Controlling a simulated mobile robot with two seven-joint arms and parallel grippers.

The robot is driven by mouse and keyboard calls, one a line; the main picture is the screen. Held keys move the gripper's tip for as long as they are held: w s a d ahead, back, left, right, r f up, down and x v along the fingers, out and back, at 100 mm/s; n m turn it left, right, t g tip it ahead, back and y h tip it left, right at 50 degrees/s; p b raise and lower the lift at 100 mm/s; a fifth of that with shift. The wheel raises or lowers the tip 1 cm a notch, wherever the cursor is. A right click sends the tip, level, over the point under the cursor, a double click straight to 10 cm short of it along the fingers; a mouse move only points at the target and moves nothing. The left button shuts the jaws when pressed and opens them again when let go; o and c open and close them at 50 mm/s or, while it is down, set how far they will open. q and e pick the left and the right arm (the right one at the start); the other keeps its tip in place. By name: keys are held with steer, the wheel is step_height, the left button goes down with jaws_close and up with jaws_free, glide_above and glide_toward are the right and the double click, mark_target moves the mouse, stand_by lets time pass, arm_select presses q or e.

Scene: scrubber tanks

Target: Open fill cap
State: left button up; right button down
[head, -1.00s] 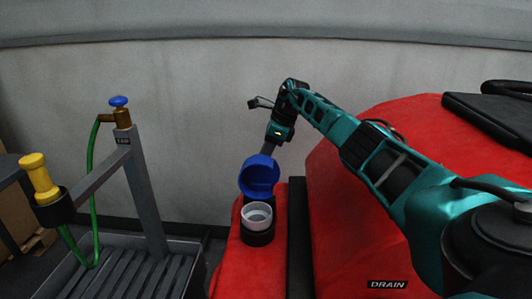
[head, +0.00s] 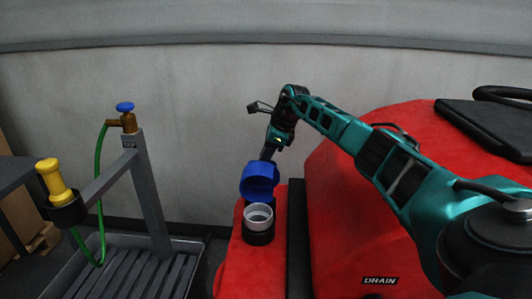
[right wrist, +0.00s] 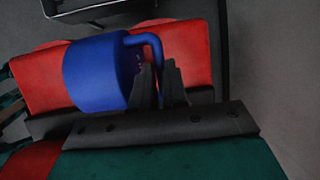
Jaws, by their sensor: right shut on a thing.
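The blue fill cap (head: 260,180) stands tilted up on its hinge behind the filler neck (head: 258,216), which has a white ring and a black base on the red tank. The neck's mouth is uncovered. My right gripper (head: 267,155) is behind the cap, its fingertips partly hidden by it. In the right wrist view the cap (right wrist: 98,72) has a bent blue handle, and my right gripper's dark fingers (right wrist: 160,82) are shut on that handle. My left gripper is not in view.
A grey stand with a blue-knobbed tap (head: 125,108), a green hose (head: 99,190) and a yellow nozzle (head: 56,180) in a holder is at left, over a slatted tray (head: 120,275). The red machine body (head: 335,215) fills the right. A pale wall stands behind.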

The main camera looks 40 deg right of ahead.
steer(key=shift+f, duration=0.15)
steer(key=c, duration=1.5)
jaws_free()
steer(key=shift+o, duration=0.5)
steer(key=v, duration=1.3)
steer(key=shift+p, duration=0.45)
steer(key=shift+f, duration=0.1)
